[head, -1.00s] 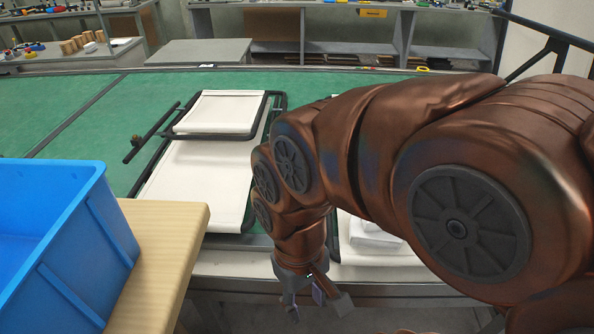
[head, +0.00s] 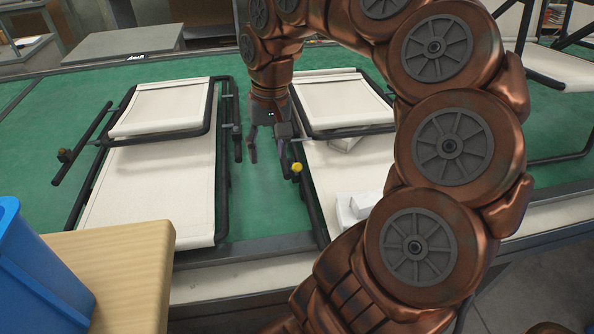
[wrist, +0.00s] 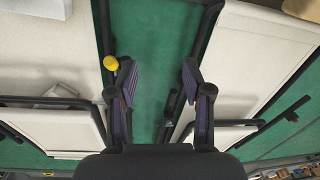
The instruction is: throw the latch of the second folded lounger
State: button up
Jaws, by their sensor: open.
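Two folded loungers with cream cloth and dark tube frames lie side by side: the left lounger (head: 150,185) and the right lounger (head: 325,185), partly hidden by my arm. A yellow knob (head: 297,168) sits at the left side of the right lounger's frame. My gripper (head: 268,160) is open and points down between the loungers, close to the knob. In the wrist view, the yellow knob (wrist: 111,63) is just outside the left finger of my gripper (wrist: 157,72), very near or touching it. Nothing shows between the fingers except green surface and a dark tube.
White blocks (head: 355,207) lie on the right lounger. A dark bar with a brown knob (head: 64,155) runs along the left lounger's outer side. A blue bin (head: 35,275) and a wooden top (head: 120,265) are at the front left. Green surface (head: 240,205) is bare between the loungers.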

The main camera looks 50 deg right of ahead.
aim_at(298, 164)
jog(key=d+f+m, duration=0.1)
jog(key=d, duration=0.2)
jog(key=d+f+m, duration=0.1)
jog(key=d, duration=0.2)
jog(key=d+f+m+b, duration=0.1)
jog(key=d, duration=0.2)
jog(key=shift+s+d, duration=0.2)
jog(key=shift+d, duration=0.1)
jog(key=shift+d+f, duration=0.15)
jog(key=shift+w+a+f+p, duration=0.1)
jog(key=shift+f+p, duration=0.05)
jog(key=shift+f, duration=1.05)
jog(key=shift+w+a+f+p, duration=0.1)
jog(key=shift+a+f, duration=0.05)
jog(key=shift+f, duration=1.1)
jog(key=shift+w+a+f+p, duration=0.1)
jog(key=shift+f+p, duration=0.05)
jog(key=shift+f, duration=1.05)
grip_shut()
